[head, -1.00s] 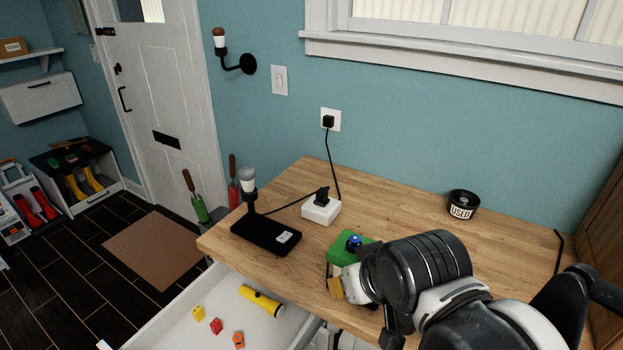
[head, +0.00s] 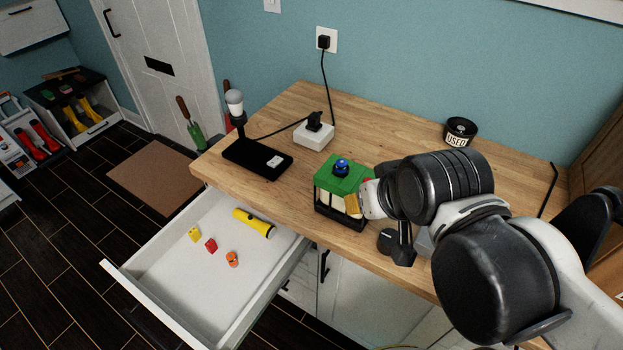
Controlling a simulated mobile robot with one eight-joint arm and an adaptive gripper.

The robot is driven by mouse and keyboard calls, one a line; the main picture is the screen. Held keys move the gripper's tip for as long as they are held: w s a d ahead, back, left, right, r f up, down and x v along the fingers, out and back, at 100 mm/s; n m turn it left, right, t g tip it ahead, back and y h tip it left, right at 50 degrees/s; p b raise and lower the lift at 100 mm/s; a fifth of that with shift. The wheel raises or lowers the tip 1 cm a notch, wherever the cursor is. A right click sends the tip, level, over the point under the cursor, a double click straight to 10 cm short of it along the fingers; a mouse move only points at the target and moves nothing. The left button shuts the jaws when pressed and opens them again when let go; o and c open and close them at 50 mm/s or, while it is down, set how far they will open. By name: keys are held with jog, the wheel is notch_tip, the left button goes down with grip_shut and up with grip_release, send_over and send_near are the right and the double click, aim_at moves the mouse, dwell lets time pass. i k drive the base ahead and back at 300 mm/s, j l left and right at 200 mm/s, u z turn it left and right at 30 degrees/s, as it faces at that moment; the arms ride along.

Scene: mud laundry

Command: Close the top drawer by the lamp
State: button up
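The white top drawer (head: 255,298) is pulled out from under the wooden counter, below the small black-based lamp (head: 235,103). Inside it lie a yellow flashlight (head: 254,223) and small yellow, red and orange pieces. My gripper (head: 362,203) is over the counter, right of the drawer and close against a green-topped lantern (head: 335,172). A tan pad shows at the gripper's end in front of the lantern. I cannot tell whether it touches the lantern. The rest of the gripper is hidden by my arm, so its opening does not show.
A white power block (head: 314,136) with a plug and cord stands on the wooden counter (head: 390,130). A black tin marked "USED" (head: 460,132) stands farther back. A brown mat (head: 155,178) lies on the dark floor.

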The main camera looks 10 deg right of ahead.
aim_at(210, 305)
jog(key=j+u, duration=0.15)
jog(key=u, duration=0.25)
jog(key=j+u, duration=0.15)
jog(key=u, duration=0.2)
jog(key=j+u, duration=0.15)
jog(key=u, duration=0.25)
jog(key=j+u, duration=0.1)
jog(key=u, duration=0.25)
jog(key=i, duration=0.05)
